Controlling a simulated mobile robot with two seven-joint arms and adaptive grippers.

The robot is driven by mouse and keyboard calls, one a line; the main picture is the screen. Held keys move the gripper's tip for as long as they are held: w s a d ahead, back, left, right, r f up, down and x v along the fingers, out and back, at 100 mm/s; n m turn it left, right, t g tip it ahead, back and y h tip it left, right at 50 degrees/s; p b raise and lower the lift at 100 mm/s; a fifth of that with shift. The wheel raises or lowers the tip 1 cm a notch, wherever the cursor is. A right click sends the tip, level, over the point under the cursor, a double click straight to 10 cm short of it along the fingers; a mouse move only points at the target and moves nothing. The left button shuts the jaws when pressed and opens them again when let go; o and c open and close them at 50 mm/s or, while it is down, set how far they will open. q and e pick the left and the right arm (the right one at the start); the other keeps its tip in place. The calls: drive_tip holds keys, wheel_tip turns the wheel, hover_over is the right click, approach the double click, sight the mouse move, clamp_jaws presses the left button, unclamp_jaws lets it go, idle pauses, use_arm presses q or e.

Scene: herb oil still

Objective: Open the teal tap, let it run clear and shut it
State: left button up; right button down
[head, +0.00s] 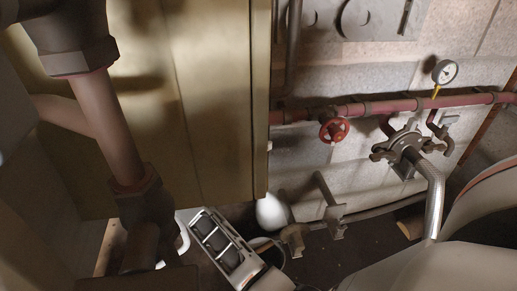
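I see no teal tap in the head view. The only clear handwheel is a red one (334,130) on the wall, just below a horizontal red pipe (380,105). I cannot tell from here whether its valve is open or shut. No running liquid is visible. I cannot make out either of my grippers.
A tan panel (215,90) and a thick dark-and-pink pipe (108,125) fill the left. A gauge (444,72) and a clamped coupling with a braided hose (431,200) are at the right. A white frame holding dark cylinders (222,245) is low down. Pale curved bodies block the lower right.

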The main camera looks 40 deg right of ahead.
drive_tip(key=shift+f, duration=0.1)
idle(0.3)
drive_tip(key=c, duration=2.1)
unclamp_jaws()
drive_tip(key=shift+c, duration=0.2)
